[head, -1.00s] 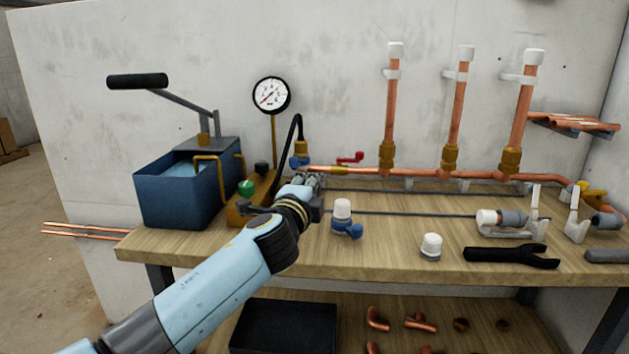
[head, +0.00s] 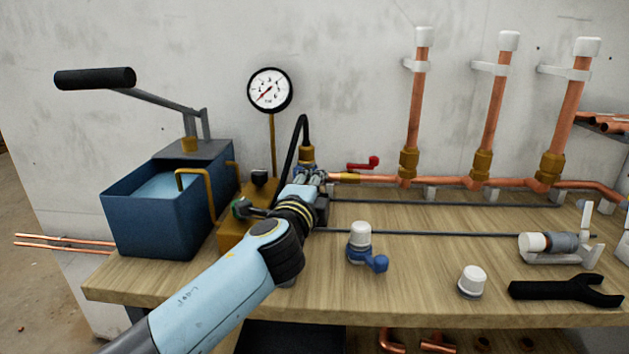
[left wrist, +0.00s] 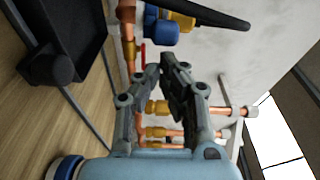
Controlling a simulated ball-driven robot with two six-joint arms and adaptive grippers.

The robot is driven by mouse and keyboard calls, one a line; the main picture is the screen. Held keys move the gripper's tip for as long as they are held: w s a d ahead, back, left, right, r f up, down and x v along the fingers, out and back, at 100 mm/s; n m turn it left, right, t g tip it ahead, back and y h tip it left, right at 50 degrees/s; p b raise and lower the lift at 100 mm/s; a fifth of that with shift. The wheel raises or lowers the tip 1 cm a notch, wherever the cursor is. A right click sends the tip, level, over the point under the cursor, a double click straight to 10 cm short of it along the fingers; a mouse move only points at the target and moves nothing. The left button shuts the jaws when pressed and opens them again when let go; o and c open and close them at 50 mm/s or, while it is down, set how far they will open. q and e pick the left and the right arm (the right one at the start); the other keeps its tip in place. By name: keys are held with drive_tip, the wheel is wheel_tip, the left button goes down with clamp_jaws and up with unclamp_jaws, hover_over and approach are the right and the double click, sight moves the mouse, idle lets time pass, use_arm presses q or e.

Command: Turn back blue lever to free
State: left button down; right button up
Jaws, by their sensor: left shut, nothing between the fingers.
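A blue lever (head: 297,166) is on the brass hose fitting (head: 306,153) at the left end of the copper pipe, partly hidden by my left gripper in the head view. The blue part (left wrist: 163,32) also shows in the left wrist view, just beyond the fingertips. My left gripper (head: 314,177) is shut and empty, right in front of the fitting. Its fingers show in the left wrist view (left wrist: 162,72). I cannot tell whether they touch the lever. My right gripper is not in view.
A blue pump tank (head: 150,225) with a long handle stands at left, with a gauge (head: 270,91) behind. A red lever (head: 364,163) is on the pipe to the right. A loose blue-handled valve (head: 368,258), white cap (head: 472,281) and black wrench (head: 567,290) lie on the bench.

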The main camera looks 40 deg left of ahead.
use_arm(q)
drive_tip(key=shift+s+a+m+t+h+p, duration=0.45)
drive_tip(key=shift+a+m+h, duration=0.2)
drive_tip(key=shift+m+h, duration=0.35)
drive_tip(key=shift+s+a+f+m+h+b, duration=0.1)
drive_tip(key=shift+s+a+m+h+b, duration=0.35)
drive_tip(key=shift+h, duration=0.75)
drive_tip(key=shift+s+a+t, duration=0.25)
drive_tip(key=shift+a, duration=0.25)
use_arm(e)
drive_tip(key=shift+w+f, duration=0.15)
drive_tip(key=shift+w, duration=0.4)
